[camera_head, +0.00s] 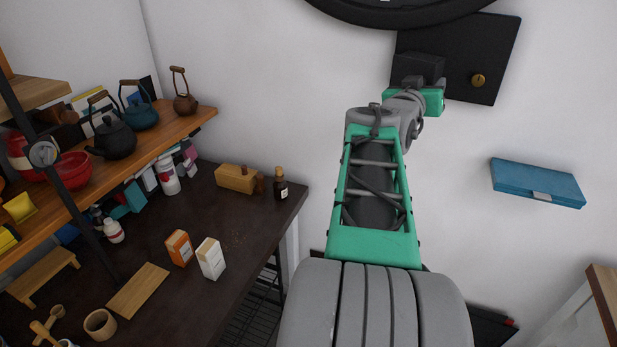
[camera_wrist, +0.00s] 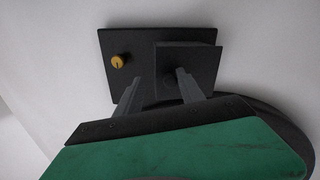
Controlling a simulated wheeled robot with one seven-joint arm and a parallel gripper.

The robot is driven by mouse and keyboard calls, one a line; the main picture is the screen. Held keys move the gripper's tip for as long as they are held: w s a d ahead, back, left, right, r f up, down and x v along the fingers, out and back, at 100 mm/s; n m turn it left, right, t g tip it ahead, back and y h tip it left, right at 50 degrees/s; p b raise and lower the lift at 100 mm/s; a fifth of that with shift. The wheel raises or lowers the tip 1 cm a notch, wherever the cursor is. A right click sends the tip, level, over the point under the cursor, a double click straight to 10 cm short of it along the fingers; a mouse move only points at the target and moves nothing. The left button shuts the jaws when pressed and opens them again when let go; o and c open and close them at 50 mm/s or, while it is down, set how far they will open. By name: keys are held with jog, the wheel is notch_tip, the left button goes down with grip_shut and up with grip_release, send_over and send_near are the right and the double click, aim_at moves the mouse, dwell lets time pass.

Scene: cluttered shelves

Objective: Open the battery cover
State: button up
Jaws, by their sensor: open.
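A black rectangular plate (camera_head: 499,50) is mounted on the white wall, with a round brass knob (camera_head: 478,80) and a raised dark block (camera_head: 418,66). The block may be the battery cover; it sits against the plate and I see no gap. The wrist view shows the plate (camera_wrist: 135,45), the knob (camera_wrist: 119,61) at left and the block (camera_wrist: 190,52) at right. My gripper (camera_wrist: 159,80) is open, its two fingers apart and pointing at the plate. One finger overlaps the block; contact cannot be told. In the head view my arm hides the fingertips.
A large black round object (camera_head: 405,12) is on the wall above the plate. A blue box (camera_head: 538,183) is on the wall at right. A dark counter (camera_head: 215,235) and a wooden shelf (camera_head: 165,135) with teapots fill the left.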

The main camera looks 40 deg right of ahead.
jog(key=b+v, duration=0.2)
jog(key=v, duration=0.5)
jog(key=w+a+f+m+t+y, duration=0.1)
jog(key=w+a+f+y, duration=0.4)
jog(key=a+f, duration=0.4)
jog(key=w+a+f+m+t+y+b, duration=0.1)
jog(key=w+a+f+y, duration=0.4)
jog(key=a, duration=0.8)
jog(key=w+f, duration=0.3)
jog(key=f, duration=0.1)
jog(key=shift+f+t+y, duration=0.3)
jog(key=shift+f, duration=0.1)
